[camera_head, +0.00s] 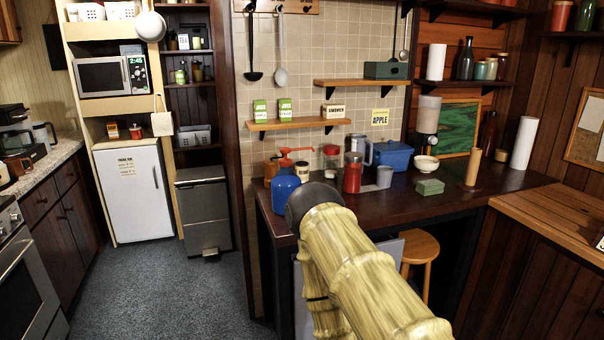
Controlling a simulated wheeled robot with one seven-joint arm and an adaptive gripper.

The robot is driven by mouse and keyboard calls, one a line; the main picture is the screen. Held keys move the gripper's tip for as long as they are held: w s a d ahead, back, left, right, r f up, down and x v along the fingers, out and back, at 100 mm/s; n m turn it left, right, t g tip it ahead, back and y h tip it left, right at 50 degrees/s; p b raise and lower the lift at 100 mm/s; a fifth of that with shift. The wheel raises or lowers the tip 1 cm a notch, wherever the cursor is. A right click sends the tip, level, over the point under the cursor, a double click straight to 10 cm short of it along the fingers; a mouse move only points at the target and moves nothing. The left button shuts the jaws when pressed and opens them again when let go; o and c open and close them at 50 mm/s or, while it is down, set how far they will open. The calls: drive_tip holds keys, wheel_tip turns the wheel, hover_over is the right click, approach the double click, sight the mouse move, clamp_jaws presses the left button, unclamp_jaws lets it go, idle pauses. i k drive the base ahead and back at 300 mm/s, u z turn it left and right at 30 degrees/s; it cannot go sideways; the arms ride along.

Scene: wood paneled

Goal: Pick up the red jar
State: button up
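A red jar (352,174) with a clear or greyish upper part stands upright on the dark wooden counter (450,195), behind the end of my arm. My arm reaches up from the bottom of the view toward the counter, and its dark grey end covers part of the counter just left of and in front of the jar. The fingers of my gripper do not show; the arm hides them or they are out of sight. Another red jar-like container (561,16) stands on the upper right shelf.
Near the jar stand a blue bottle (285,187), a red-topped dispenser (292,155), a grey cup (384,177) and a blue bin (393,155). A green box (430,187) lies further right. A wooden stool (420,249) is under the counter. The floor at left is clear.

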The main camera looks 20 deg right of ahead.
sight(352, 167)
drive_tip(key=z, duration=0.4)
drive_tip(key=i, duration=1.3)
drive_tip(key=z, duration=0.4)
